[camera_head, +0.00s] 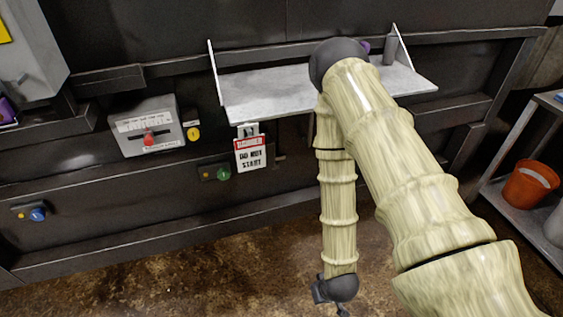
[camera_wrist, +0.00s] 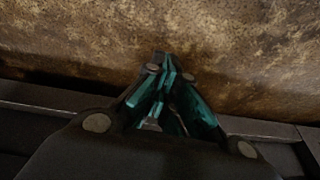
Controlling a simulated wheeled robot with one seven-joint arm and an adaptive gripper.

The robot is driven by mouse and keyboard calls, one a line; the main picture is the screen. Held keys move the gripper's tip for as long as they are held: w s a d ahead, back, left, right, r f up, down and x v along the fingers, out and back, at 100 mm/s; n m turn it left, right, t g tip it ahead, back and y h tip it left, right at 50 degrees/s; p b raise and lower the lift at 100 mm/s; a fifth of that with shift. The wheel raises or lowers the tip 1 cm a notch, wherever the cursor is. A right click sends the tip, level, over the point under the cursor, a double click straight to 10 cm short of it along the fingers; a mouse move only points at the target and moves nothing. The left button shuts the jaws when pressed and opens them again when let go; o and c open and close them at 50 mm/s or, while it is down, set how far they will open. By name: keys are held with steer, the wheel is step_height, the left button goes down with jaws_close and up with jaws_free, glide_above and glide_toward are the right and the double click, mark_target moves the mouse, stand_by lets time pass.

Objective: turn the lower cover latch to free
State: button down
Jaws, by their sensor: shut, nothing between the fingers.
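My gripper (camera_wrist: 165,66) is shut and empty in the wrist view, its dark and teal fingers together over the brown floor. In the head view my arm hangs down in front of the compactor, and only a dark bit of the gripper (camera_head: 341,309) shows at the bottom edge. No part is plainly recognisable as the lower cover latch; the arm covers part of the panel right of the sign. My gripper touches nothing that I can see.
A grey shelf (camera_head: 268,96) juts from the dark compactor front, holding a grey cylinder (camera_head: 389,52). Left are a grey box with a red knob (camera_head: 149,138), a green button (camera_head: 223,174) and a blue knob (camera_head: 38,214). An orange bucket (camera_head: 528,188) stands right.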

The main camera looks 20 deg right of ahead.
steer(key=w+f+t+b, duration=0.4)
steer(key=w+b, duration=0.2)
steer(key=w, duration=0.7)
steer(key=t+b, duration=1.5)
steer(key=b, duration=0.7)
glide_toward(284, 148)
step_height(284, 148, up, 4)
steer(key=s, duration=0.3)
steer(key=shift+n, duration=0.3)
steer(key=x, duration=0.3)
steer(key=b+x, duration=0.1)
steer(key=x, duration=0.2)
steer(key=b+x, duration=0.1)
steer(key=x, duration=0.1)
steer(key=shift+w+f, duration=0.25)
steer(key=shift+w, duration=0.3)
step_height(284, 148, down, 3)
steer(key=shift+w+f+b, duration=0.1)
steer(key=shift+w+b, duration=0.05)
steer(key=shift+b, duration=0.75)
steer(key=shift+f, duration=0.25)
